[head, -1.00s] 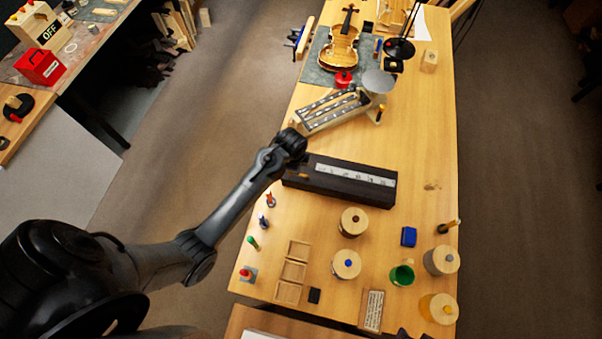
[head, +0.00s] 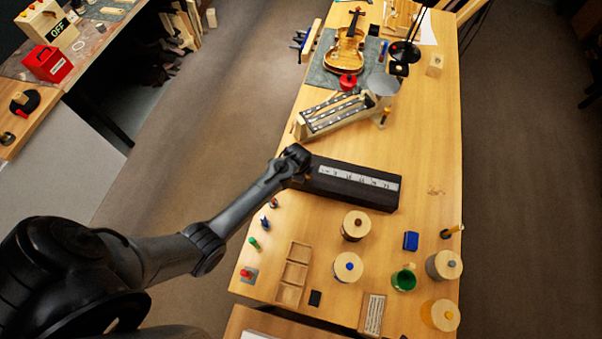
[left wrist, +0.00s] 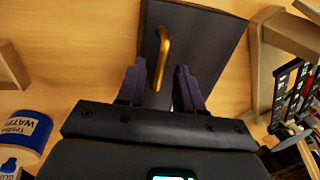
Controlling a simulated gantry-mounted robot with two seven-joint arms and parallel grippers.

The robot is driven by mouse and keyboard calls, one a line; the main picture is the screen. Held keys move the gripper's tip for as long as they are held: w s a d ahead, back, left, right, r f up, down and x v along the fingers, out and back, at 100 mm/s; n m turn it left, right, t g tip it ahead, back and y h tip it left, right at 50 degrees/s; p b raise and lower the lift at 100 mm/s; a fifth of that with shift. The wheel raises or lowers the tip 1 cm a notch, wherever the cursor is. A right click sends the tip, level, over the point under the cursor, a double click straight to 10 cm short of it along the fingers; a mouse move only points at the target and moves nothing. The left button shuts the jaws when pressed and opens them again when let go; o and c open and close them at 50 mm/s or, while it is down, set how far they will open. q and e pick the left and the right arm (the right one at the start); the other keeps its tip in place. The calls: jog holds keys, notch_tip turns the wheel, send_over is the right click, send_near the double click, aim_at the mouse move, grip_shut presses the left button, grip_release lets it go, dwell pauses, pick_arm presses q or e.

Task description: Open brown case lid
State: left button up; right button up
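The brown case (head: 335,190) is a long dark box lying shut on the bench, with a pale lettered strip along its lid. A brass handle (left wrist: 162,55) is on the case's end nearest my left arm. My left gripper (left wrist: 159,70) is open in the left wrist view, with one finger on each side of the handle. The handle stands between the fingers with a visible gap to each. In the head view my left wrist covers the gripper and most of that end of the case. My right gripper is not in view.
A slatted rack (head: 336,113) stands behind the case, and the violin (head: 347,50) lies beyond it. Lidded round pots (head: 355,225) and an empty wooden tray (head: 292,273) stand in front. The bench to the case's right is mostly clear.

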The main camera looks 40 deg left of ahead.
pick_arm(q)
jog(key=shift+c, duration=0.2)
grip_shut()
dwell(1.1)
